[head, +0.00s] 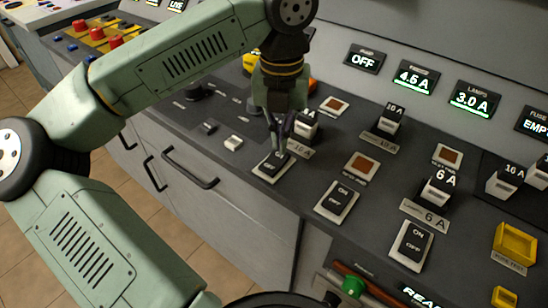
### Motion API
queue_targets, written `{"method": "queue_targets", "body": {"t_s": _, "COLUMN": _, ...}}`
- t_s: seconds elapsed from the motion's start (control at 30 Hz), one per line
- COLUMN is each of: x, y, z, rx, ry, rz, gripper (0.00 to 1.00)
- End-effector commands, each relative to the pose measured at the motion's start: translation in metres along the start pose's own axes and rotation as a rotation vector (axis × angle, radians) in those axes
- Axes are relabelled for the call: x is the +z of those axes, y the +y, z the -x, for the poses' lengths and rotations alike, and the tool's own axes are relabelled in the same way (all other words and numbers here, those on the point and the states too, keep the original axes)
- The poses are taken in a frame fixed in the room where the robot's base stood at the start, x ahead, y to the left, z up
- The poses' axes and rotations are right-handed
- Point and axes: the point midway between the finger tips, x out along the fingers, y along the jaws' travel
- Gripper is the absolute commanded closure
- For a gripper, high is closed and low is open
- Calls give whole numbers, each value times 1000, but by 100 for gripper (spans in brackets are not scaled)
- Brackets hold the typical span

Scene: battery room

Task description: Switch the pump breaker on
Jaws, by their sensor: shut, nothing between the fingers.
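Three black rocker breakers in pale frames stand in a row on the dark sloping panel. The left breaker (268,168) is partly hidden by my gripper. The middle breaker (338,200) and the right breaker (412,246) show ON and OFF lettering. My gripper (278,153) points down, shut and empty, with its fingertips at the left breaker; I cannot tell if they touch it. The leftmost display (363,61) reads OFF; its small label is hard to read. The left breaker's rocker position is unclear.
The middle display (416,79) reads 4.5 A and the lamps display (473,100) 3.0 A. Fuse blocks, including a 6 A block (438,188), rise behind the breakers. A yellow button (515,243) is at right. Drawer handles (190,172) stick out below the panel's front edge.

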Motion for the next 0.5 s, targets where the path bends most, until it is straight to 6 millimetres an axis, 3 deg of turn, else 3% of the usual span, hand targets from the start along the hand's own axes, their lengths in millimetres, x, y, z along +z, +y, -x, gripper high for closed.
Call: {"method": "queue_targets", "body": {"t_s": 0.5, "x": 0, "y": 0, "z": -5, "rx": 0, "ry": 0, "rz": 0, "gripper": 100}}
